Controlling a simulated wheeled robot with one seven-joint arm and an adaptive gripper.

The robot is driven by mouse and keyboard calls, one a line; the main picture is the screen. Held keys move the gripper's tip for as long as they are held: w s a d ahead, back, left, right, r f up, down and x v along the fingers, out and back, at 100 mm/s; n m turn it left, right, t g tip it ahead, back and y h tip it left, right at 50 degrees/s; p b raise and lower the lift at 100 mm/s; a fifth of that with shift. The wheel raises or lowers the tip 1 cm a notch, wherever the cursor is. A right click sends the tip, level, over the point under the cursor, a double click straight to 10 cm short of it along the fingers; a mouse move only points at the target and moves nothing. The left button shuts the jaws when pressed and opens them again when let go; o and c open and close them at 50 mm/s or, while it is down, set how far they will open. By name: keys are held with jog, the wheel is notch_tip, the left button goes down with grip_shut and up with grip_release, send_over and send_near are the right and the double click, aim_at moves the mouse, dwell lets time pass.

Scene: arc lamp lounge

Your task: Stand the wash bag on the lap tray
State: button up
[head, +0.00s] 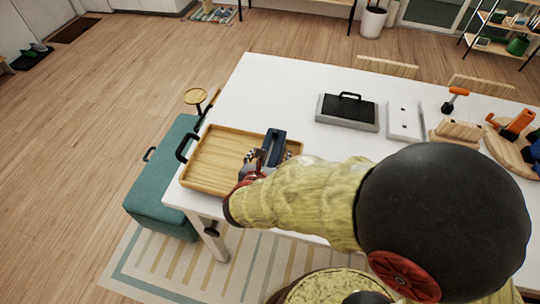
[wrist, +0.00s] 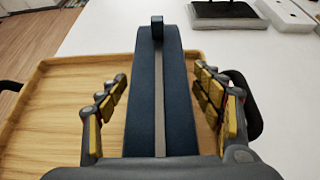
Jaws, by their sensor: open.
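The wash bag (head: 274,147) is a dark blue, narrow, upright bag with a grey strip along its top. It stands at the right end of the lap tray (head: 215,165), a wooden tray with raised rims and black handles on the white table. In the wrist view the wash bag (wrist: 162,95) runs between my fingers, over the tray (wrist: 60,105). My gripper (head: 266,157) is open, with its yellow-padded fingers (wrist: 162,105) on either side of the bag and gaps visible. The bag's underside is hidden, so I cannot tell its exact contact with the tray.
A grey box with a black top (head: 348,111) and a white block (head: 403,121) stand farther back on the white table (head: 260,88). Orange-handled tools and wooden pieces (head: 458,131) lie at the right. A teal bench (head: 165,180) is left of the table.

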jog(key=p+v, duration=0.3)
jog(key=v, duration=0.9)
jog(key=s+d+r+m+g+h, duration=0.1)
jog(key=s+d+r+m+g, duration=0.25)
jog(key=d+m, duration=0.5)
jog(key=s+d+r+m+g, duration=0.2)
jog(key=d+m+g, duration=0.2)
jog(key=d+m, duration=0.45)
jog(key=s+r+m+t+y, duration=0.1)
jog(key=s+r+m+y, duration=0.3)
jog(key=r+m, duration=0.4)
jog(key=shift+s+d+r+m+t+y, duration=0.25)
jog(key=shift+s+d+m+t+y, duration=0.25)
jog(key=shift+m, duration=3)
jog(key=shift+w, duration=0.15)
